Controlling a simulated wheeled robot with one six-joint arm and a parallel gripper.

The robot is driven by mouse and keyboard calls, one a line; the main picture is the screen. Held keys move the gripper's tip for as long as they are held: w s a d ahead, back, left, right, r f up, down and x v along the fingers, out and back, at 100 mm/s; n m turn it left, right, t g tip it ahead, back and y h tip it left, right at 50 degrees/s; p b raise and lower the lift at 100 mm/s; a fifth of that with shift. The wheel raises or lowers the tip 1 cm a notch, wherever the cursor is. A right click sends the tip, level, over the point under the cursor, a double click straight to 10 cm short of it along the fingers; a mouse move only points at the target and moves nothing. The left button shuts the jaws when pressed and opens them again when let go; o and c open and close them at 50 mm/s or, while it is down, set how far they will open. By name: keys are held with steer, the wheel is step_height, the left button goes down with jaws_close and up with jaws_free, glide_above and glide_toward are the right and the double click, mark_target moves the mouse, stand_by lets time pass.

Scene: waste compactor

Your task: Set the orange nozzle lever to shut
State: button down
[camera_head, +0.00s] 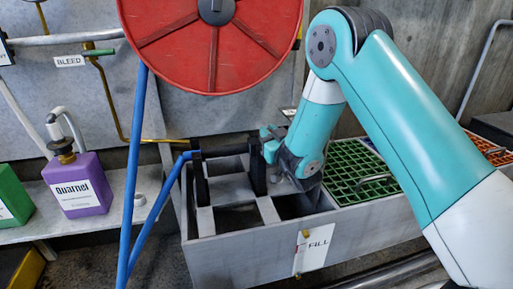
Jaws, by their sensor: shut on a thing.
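The blue hose (170,182) rises to a dark nozzle (228,150) that lies level across two black uprights, a left one (201,180) and a right one (258,172), above the grey bin frame. My gripper (268,146), with teal fingers, is at the right end of the nozzle by the right upright. It is shut on a small part there, which seems to be the orange nozzle lever. I cannot make out the lever's orange colour or its angle, as the fingers and wrist hide it.
A red hose reel (212,50) hangs above. A grey trough (235,262) with a FILL tag (316,246) and a green grate (358,170) lies below. A purple Quarnel bottle (77,187) and a green container (14,200) stand on the left ledge. A brass pipe (108,95) runs down the wall.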

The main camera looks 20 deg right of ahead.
steer(key=shift+s+a+f+t+b, duration=0.15)
steer(key=shift+f+t+b, duration=0.3)
steer(key=shift+b, duration=0.6)
steer(key=shift+s+b, duration=0.1)
steer(key=shift+b, duration=0.2)
steer(key=shift+r+y, duration=0.15)
steer(key=shift+y, duration=0.15)
steer(key=c, duration=1.1)
jaws_free()
steer(key=shift+s, duration=0.1)
